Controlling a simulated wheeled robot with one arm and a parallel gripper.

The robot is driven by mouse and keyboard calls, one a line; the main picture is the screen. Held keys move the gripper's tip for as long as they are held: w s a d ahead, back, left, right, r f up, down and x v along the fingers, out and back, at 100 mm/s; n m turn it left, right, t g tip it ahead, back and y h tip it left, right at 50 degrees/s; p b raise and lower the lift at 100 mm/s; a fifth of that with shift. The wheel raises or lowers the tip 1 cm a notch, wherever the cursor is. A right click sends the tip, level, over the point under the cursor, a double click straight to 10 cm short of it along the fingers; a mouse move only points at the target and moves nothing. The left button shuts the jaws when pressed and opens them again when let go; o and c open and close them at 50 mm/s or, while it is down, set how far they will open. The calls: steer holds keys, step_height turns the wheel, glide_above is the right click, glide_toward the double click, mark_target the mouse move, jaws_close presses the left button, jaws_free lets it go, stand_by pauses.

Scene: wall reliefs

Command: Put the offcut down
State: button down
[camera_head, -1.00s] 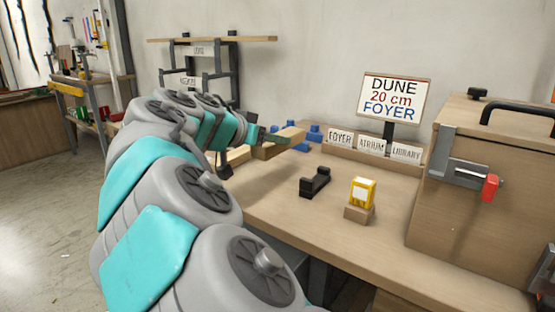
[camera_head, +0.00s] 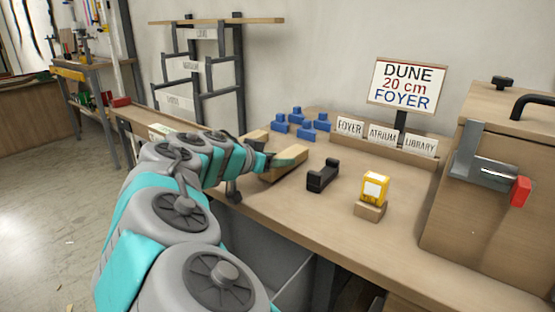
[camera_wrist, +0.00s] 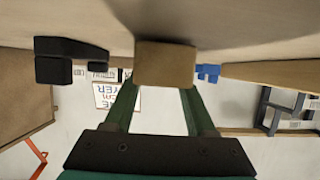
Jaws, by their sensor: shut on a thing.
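My gripper (camera_wrist: 160,100) is shut on the offcut (camera_wrist: 165,65), a short pale wooden block, seen end-on between the green fingers in the wrist view. In the head view the offcut (camera_head: 291,156) shows beyond the gripper tip (camera_head: 268,162), low over the workbench (camera_head: 330,225) near its left part. The wrist view is upside down, with the bench top along its upper edge. The offcut is at or just above the bench; I cannot tell whether it touches. My arm hides part of the bench's left end.
A black cradle (camera_head: 322,175) lies just right of the offcut, and a yellow device (camera_head: 374,188) on a wooden block is farther right. Several blue pieces (camera_head: 302,124) stand behind. A labelled tray (camera_head: 385,138), a sign (camera_head: 407,85) and a wooden cabinet (camera_head: 480,190) bound the bench.

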steer(key=shift+f, duration=0.25)
steer(key=shift+c, duration=1.1)
jaws_free()
steer(key=shift+r, duration=0.1)
